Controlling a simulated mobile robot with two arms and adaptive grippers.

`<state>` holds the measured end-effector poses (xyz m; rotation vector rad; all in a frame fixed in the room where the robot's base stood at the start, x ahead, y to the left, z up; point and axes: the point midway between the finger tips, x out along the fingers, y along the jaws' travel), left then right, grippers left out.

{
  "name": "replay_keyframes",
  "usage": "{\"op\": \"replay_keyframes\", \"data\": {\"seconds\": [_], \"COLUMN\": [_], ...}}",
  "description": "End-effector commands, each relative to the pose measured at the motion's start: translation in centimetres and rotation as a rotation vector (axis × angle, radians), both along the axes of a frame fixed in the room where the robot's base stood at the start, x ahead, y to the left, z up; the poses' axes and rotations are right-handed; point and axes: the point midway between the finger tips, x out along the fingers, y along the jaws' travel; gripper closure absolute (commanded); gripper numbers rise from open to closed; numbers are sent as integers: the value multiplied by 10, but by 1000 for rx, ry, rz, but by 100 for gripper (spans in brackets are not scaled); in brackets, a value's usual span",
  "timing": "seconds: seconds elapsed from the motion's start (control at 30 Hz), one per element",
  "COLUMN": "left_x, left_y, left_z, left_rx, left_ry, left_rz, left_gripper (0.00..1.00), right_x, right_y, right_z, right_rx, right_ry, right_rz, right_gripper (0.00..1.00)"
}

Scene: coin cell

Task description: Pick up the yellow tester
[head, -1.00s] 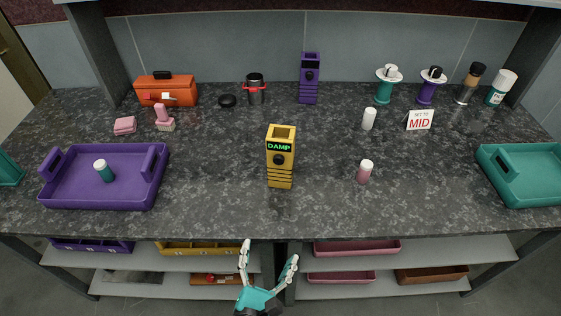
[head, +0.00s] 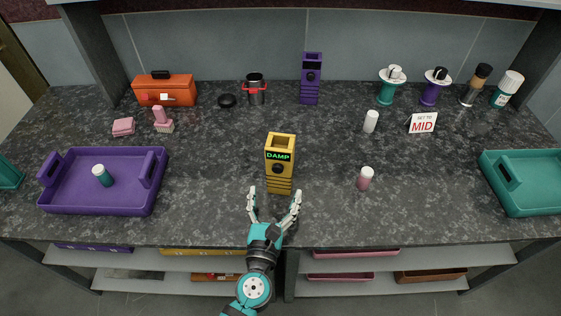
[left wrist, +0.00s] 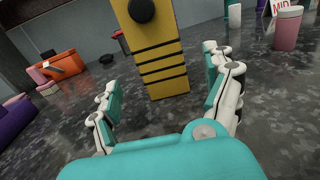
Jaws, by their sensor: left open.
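The yellow tester (head: 280,170) stands upright near the middle of the dark countertop, its display reading "DAMP" above a black knob. In the left wrist view the tester's lower body (left wrist: 162,70) shows just beyond the fingers, with its top cut off. My left gripper (head: 273,196) is open and empty at the front of the counter, its fingers pointing at the tester's base. In the left wrist view my left gripper (left wrist: 165,85) has its two fingers spread, the tester ahead of and between them. My right gripper is not in view.
A pink bottle with a white cap (head: 365,178) stands right of the tester. A purple tray (head: 105,208) is at the left, a teal tray (head: 535,207) at the right. A purple tester (head: 310,80) stands behind. The counter around the yellow tester is clear.

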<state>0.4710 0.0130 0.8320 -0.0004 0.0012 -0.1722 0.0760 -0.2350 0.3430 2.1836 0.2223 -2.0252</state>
Motion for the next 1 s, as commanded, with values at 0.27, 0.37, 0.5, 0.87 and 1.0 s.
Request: {"op": "replay_keyframes", "data": {"seconds": [0.27,0.37,0.5,0.87,1.0], "left_x": [23,36,57,70,70], "left_y": [-4,-7,-12,-14,-14], "left_z": [1,4,3,1,1], "left_rx": [0,1,2,0,0], "left_ry": [0,-2,-1,1,1], "left_rz": [0,0,-1,0,0], "left_gripper": [15,15,15,15,31], "right_x": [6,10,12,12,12], "right_y": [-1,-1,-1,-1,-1], "right_z": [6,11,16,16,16], "right_rx": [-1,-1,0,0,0], "right_ry": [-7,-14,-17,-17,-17], "right_rz": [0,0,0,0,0], "right_gripper": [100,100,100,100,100]}}
